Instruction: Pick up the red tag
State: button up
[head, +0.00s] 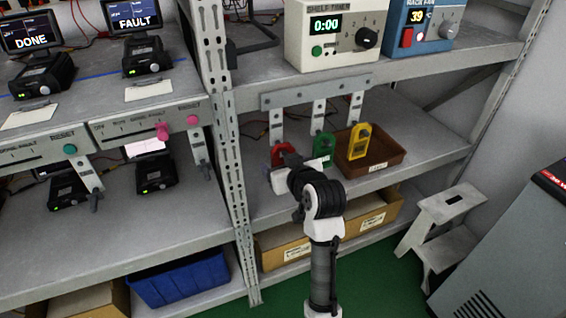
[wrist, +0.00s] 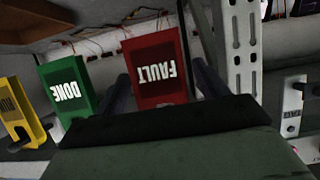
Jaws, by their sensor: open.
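The red tag (head: 284,150) hangs from the left hook of a grey rail on the middle shelf, partly hidden behind my wrist. In the wrist view the red tag (wrist: 158,68) appears upside down, reads FAULT, and stands between the two dark fingers. My gripper (wrist: 163,85) is open, one finger on each side of the tag, with no clear contact. In the head view my gripper (head: 276,172) is at the tag, largely hidden by my wrist.
A green tag (head: 323,148) reading DONE in the wrist view (wrist: 68,88) and a yellow tag (head: 359,141) hang beside it. A brown tray (head: 388,158) sits at right. A perforated upright post (head: 222,130) stands close at left. A timer box (head: 335,35) is above.

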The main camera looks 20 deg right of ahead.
jog(key=c, duration=1)
jog(key=shift+r, duration=0.1)
jog(key=shift+c, duration=0.2)
jog(key=shift+r, duration=0.45)
jog(key=s+r+p, duration=0.1)
jog(key=s+p, duration=0.8)
jog(key=s, duration=0.9)
jog(key=shift+d+r, duration=0.3)
jog(key=shift+s+p, duration=0.1)
jog(key=shift+p, duration=0.2)
